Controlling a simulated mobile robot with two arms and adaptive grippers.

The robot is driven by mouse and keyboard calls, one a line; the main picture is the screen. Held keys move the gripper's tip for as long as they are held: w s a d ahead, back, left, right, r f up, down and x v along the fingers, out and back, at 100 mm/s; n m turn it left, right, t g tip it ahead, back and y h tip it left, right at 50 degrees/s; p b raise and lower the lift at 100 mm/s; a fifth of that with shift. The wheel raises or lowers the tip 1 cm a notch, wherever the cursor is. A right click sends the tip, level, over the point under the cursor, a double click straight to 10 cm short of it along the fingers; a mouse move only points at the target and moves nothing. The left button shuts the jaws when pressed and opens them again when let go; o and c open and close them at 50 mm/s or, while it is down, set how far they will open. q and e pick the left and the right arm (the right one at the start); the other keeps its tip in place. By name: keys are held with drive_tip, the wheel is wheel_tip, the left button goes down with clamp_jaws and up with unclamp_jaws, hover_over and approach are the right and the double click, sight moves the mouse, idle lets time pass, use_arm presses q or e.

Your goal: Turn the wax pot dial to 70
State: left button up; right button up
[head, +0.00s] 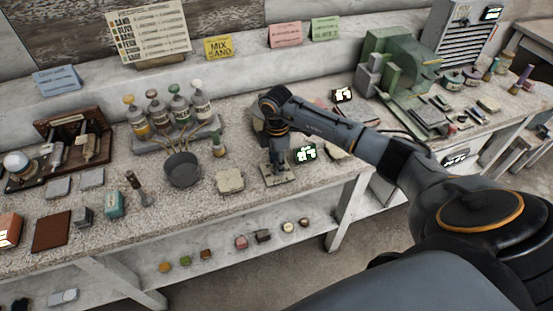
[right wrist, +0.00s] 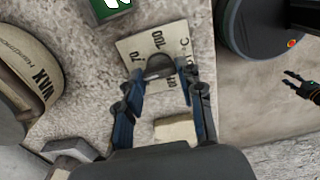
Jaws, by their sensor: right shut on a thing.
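The dial plate (right wrist: 145,47) is a pale square card with 70, 100, OFF and C printed around it. The dark dial knob (right wrist: 160,66) sits at its middle. My right gripper (right wrist: 161,82) is shut on the knob from above; in the head view the gripper (head: 277,168) points down onto the plate. The pointer's setting cannot be told. The wax pot (right wrist: 28,75), cream with WAX lettering, stands at the left in the wrist view; the arm mostly hides it in the head view.
A pale slab (head: 230,180), a grey bowl (head: 182,168) and a small bottle (head: 218,145) lie left of the dial. Several bottles (head: 156,115) stand in a rack behind. A green machine (head: 395,75) stands at the right. The worktop's front edge is close to the plate.

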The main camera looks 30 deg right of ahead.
drive_tip(key=m+p, duration=0.1)
drive_tip(key=m, duration=0.2)
drive_tip(key=shift+r+m, duration=0.1)
drive_tip(key=shift+m, duration=0.3)
drive_tip(key=shift+d+m+p, duration=0.1)
drive_tip(key=shift+m+p, duration=0.7)
drive_tip(key=shift+m, duration=0.7)
drive_tip(key=o, duration=1.2)
drive_tip(key=shift+c, duration=0.2)
drive_tip(key=shift+w+r, duration=0.1)
wheel_tip(320, 180, up, 12)
drive_tip(key=shift+f, duration=0.2)
